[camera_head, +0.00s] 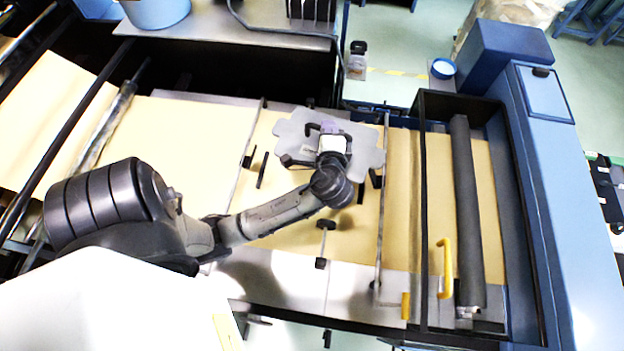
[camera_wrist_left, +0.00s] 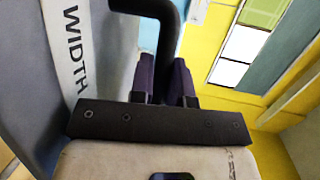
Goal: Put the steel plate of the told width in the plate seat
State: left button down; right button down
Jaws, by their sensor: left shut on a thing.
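A grey steel plate (camera_head: 368,140) with notched edges is over the kraft paper in the middle of the head view. A black handle (camera_head: 311,128) stands up from it. My left gripper (camera_head: 330,150) is at this handle, its fingertips mostly hidden by my wrist. In the left wrist view the dark fingers (camera_wrist_left: 165,82) are closed on the handle (camera_wrist_left: 172,22), and the plate (camera_wrist_left: 25,85) carries a white strip reading "WIDTH". I cannot tell whether the plate touches what is below, and no plate seat can be made out for sure. My right gripper is out of view.
Kraft paper (camera_head: 180,130) runs across the machine. Thin rails (camera_head: 384,215) flank the plate, with small black stops (camera_head: 262,170) nearby. A dark roller (camera_head: 467,210) and a yellow handle (camera_head: 447,268) are on the right. A blue housing (camera_head: 560,200) stands beyond.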

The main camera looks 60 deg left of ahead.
aim_at(310, 135)
pick_arm(q)
jog(key=s+a+f+n+g, duration=0.1)
jog(key=f, duration=0.1)
jog(key=s+a+f+n+g+y, duration=0.1)
jog(key=s+g, duration=0.1)
jog(key=shift+s+a+f+b, duration=0.2)
jog(key=shift+f+b, duration=0.1)
jog(key=shift+f, duration=0.1)
jog(key=shift+f+p, duration=0.45)
jog(key=shift+f, duration=7.8)
jog(key=shift+f, duration=0.1)
jog(key=c, duration=1.1)
grip_release()
jog(key=shift+f, duration=0.1)
